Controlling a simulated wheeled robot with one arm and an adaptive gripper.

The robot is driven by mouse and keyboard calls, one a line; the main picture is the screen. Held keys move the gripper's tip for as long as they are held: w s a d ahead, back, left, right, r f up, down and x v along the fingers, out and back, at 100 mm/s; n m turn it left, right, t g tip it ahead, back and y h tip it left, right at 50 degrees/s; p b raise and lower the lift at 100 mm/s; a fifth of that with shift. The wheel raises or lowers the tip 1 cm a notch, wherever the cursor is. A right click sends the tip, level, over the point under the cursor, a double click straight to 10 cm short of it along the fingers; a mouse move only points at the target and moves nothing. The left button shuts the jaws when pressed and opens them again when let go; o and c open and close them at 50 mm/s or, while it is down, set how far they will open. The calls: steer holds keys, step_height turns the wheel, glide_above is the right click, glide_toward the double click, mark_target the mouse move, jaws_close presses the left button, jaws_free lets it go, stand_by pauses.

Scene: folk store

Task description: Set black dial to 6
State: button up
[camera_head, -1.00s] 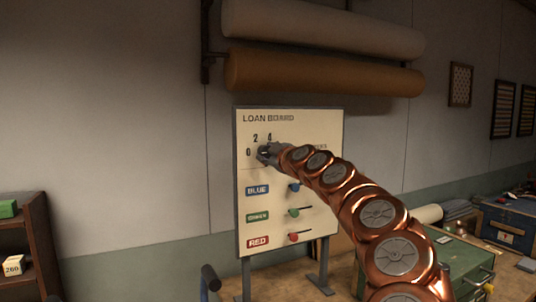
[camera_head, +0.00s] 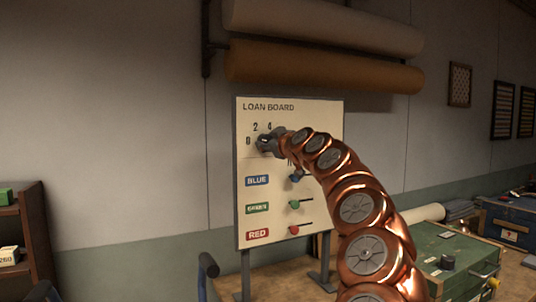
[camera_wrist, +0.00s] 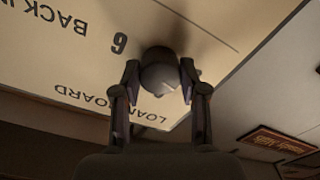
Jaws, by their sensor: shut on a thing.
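The black dial (camera_wrist: 160,77) sits between my two fingers in the wrist view, near the edge of the board. My gripper (camera_wrist: 160,92) is shut on it. The printed 6 (camera_wrist: 119,43) is just left of the dial in this upside-down view. In the head view my gripper (camera_head: 266,143) is at the upper part of the cream loan board (camera_head: 273,229), below the printed 2 and 4 and right of the 0. There my gripper and arm hide most of the dial and the 6. I cannot tell which number the dial points to.
Below the dial are sliders labelled BLUE, GREEN and RED, with a blue knob (camera_head: 296,178), a green knob (camera_head: 295,204) and a red knob (camera_head: 294,230). My arm passes close by the blue knob. A green case (camera_head: 453,252) stands on the bench at the right.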

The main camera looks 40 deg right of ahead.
steer(key=m, duration=1.6)
steer(key=m+p, duration=0.2)
steer(key=m, duration=0.2)
steer(key=shift+a+r+h, duration=0.1)
steer(key=shift+r+h, duration=0.05)
steer(key=shift+h, duration=0.15)
steer(key=m+p, duration=0.4)
steer(key=p, duration=0.1)
steer(key=shift+r+m, duration=0.15)
steer(key=shift+m, duration=0.25)
steer(key=m+p, duration=0.4)
steer(key=shift+p, duration=0.35)
steer(key=m+p, duration=0.2)
steer(key=shift+m, duration=0.4)
steer(key=shift+f+m+p, duration=0.2)
steer(key=shift+m+p, duration=0.7)
steer(key=shift+p, duration=0.1)
steer(key=shift+f+m, duration=0.1)
steer(key=shift+m, duration=0.2)
